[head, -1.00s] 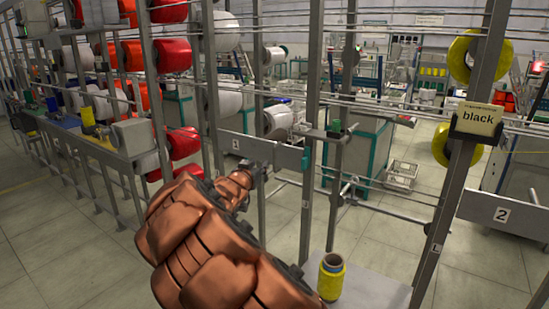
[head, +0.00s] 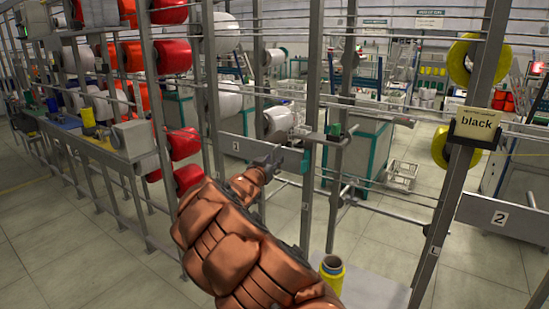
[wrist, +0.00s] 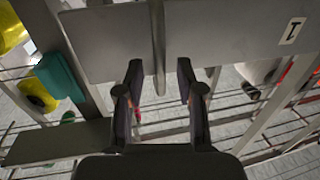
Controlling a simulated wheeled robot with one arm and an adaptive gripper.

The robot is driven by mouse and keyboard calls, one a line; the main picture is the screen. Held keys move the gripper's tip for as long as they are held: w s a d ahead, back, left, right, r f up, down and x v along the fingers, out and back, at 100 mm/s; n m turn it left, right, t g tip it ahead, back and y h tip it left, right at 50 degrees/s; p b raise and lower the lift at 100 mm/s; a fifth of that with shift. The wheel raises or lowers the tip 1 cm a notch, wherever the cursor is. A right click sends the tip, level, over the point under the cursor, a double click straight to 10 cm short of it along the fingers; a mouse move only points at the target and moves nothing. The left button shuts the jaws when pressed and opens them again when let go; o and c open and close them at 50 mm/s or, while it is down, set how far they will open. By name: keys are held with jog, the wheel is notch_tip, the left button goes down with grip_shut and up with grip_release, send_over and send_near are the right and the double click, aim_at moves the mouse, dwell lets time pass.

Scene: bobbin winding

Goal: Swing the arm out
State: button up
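My gripper (head: 272,160) is at the grey panel marked 1 (head: 237,147). In the wrist view, its two dark fingers (wrist: 158,82) are apart. A thin grey bar (wrist: 158,45) runs down between them, in front of the panel (wrist: 225,30), with a gap on both sides. A teal block (wrist: 62,76) is left of the fingers; in the head view the teal block (head: 306,161) is just right of my gripper. I cannot tell which of these parts is the arm to swing.
A yellow bobbin (head: 332,282) stands on a pale shelf at the lower right. A "black" sign (head: 475,127) and yellow spools (head: 464,60) are on the right post. Panel 2 (head: 500,215) is at the right. Red and white spools (head: 172,57) fill the racks left. Metal posts and rails surround my arm.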

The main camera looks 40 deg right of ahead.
jog(key=shift+x, duration=0.95)
jog(key=shift+c, duration=0.4)
grip_shut()
